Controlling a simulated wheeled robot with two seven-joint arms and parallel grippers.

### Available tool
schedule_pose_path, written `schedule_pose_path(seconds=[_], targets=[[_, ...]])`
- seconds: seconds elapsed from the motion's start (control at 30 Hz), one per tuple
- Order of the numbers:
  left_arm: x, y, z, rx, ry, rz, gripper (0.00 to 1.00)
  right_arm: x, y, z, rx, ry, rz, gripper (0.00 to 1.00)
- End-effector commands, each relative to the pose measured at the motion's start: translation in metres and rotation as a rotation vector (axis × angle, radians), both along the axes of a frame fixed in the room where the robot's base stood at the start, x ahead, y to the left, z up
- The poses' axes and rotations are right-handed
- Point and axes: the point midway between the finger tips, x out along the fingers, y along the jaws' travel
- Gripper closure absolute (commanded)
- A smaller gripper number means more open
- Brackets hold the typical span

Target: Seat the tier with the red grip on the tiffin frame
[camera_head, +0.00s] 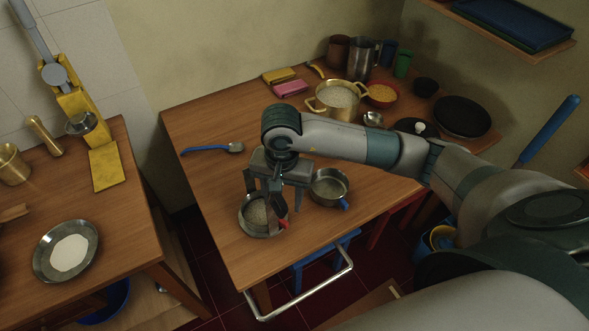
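A round steel tier (246,221) with pale grainy contents stands near the front left corner of the middle table. Its red grip (284,224) shows at its right side, partly hidden by my gripper. My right gripper (268,208) points down over this tier, with its fingers at the tier and beside the red grip. Whether the fingers are closed on the grip cannot be made out. A second steel tier (328,175) with a blue grip (344,204) stands just to the right. I cannot pick out the tiffin frame clearly. My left gripper is out of view.
The middle table (205,175) is clear left of my arm, apart from a blue-handled utensil (212,148). A brass pot (338,98), bowls and cups crowd its back right. A metal rail (302,303) runs along the front edge. A left counter holds a steel plate (45,264).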

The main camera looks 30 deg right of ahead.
Motion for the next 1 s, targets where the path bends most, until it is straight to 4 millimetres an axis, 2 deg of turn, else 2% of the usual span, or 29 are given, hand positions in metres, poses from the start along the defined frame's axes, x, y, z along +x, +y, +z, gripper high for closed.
schedule_pose_path(seconds=[0.03,0.13,0.27,0.4,0.7,1.0], targets=[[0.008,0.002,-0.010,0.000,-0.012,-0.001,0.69,-0.007,-0.011,-0.005,-0.029,-0.002,-0.020,0.50],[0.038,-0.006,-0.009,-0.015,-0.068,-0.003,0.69,-0.018,-0.010,0.022,-0.022,-0.018,-0.016,0.50],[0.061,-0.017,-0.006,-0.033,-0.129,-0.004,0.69,-0.027,-0.009,0.054,-0.014,-0.034,-0.013,0.50],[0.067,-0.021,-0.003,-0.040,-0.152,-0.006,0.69,-0.032,-0.008,0.082,-0.006,-0.043,-0.012,0.50],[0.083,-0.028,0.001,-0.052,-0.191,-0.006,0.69,-0.038,-0.008,0.129,0.004,-0.056,-0.012,0.50],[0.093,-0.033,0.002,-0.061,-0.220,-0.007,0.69,-0.044,-0.008,0.162,0.011,-0.062,-0.012,0.50]])
